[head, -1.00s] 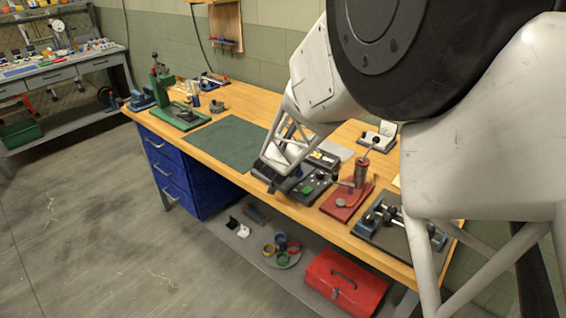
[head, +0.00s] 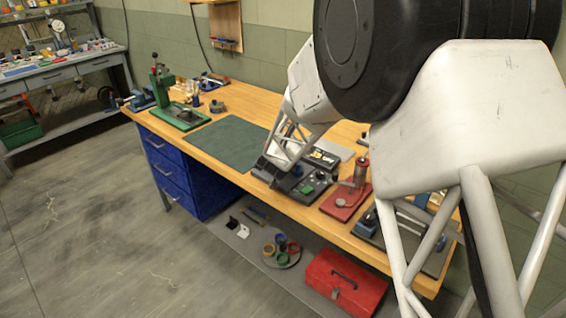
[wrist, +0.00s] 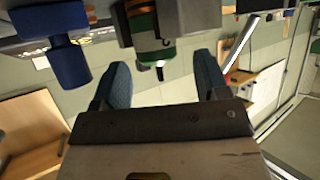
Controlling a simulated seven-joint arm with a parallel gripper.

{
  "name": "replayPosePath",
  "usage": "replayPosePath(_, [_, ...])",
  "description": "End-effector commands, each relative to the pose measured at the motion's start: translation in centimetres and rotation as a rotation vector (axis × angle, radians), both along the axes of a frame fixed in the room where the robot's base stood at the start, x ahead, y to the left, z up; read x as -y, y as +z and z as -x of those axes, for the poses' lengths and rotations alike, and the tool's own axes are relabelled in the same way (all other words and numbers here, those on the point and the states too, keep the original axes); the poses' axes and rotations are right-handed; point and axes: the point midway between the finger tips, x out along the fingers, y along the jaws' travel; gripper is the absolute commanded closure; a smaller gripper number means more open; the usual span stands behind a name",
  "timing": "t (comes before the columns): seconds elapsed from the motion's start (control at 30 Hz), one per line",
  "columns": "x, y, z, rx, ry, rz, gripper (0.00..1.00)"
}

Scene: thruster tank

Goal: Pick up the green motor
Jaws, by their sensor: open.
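The green motor (wrist: 146,30), a green cylinder with a white band and a dark shaft end, shows at the top middle of the wrist view. My gripper (wrist: 161,64) is open, with its two blue-grey fingers apart. The motor's shaft end points into the gap between them, and I see no contact. A small green part (head: 307,189) lies on a dark fixture right of my gripper in the head view; I cannot tell whether it is the motor. The fingers are hard to make out in the head view.
A blue cylindrical part (wrist: 66,62) is left of the motor in the wrist view. On the bench, a red press (head: 347,192) stands right of my gripper. A green mat (head: 222,142) left of it is clear. A green press (head: 178,112) stands farther left.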

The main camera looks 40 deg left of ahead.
Motion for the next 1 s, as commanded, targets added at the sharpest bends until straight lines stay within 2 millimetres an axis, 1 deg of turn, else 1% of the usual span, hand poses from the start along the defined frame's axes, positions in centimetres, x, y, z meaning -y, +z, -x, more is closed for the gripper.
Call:
replayPosePath(0.3, [0.00, 0.00, 0.02, 0.000, 0.000, 0.000, 0.32])
replayPosePath(0.37, [0.00, 0.00, 0.02, 0.000, 0.000, 0.000, 0.40])
replayPosePath(0.6, [0.00, 0.00, 0.02, 0.000, 0.000, 0.000, 0.77])
replayPosePath(0.7, [-0.01, 0.04, 0.01, 0.000, 0.000, 0.000, 0.89])
replayPosePath(1.0, [-0.01, 0.24, 0.00, 0.001, 0.000, -0.001, 0.90])
